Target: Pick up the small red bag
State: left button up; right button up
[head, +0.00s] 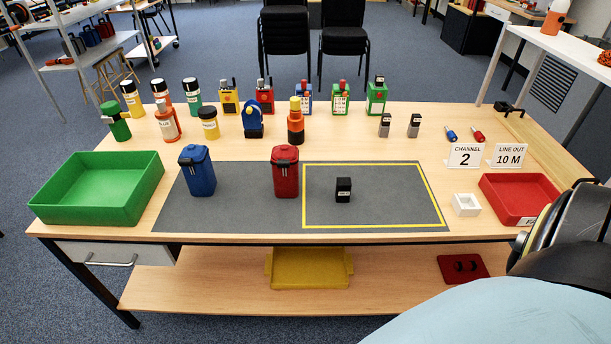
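The small red bag (285,172) stands upright on the grey mat (235,208), just left of the yellow-outlined area. Neither of my grippers can be made out in the head view, and nothing is seen touching the red bag.
A small black block (343,190) sits inside the yellow outline. A green tray (97,188) is at left, a red tray (520,198) at right, beside a white holder (466,205). Bottles and radios line the back. A large dark and pale-blue shape covers the lower right corner.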

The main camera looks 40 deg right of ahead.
aim_at(284, 186)
jog(key=z, duration=1.1)
jog(key=i, duration=0.15)
jog(key=u, duration=0.35)
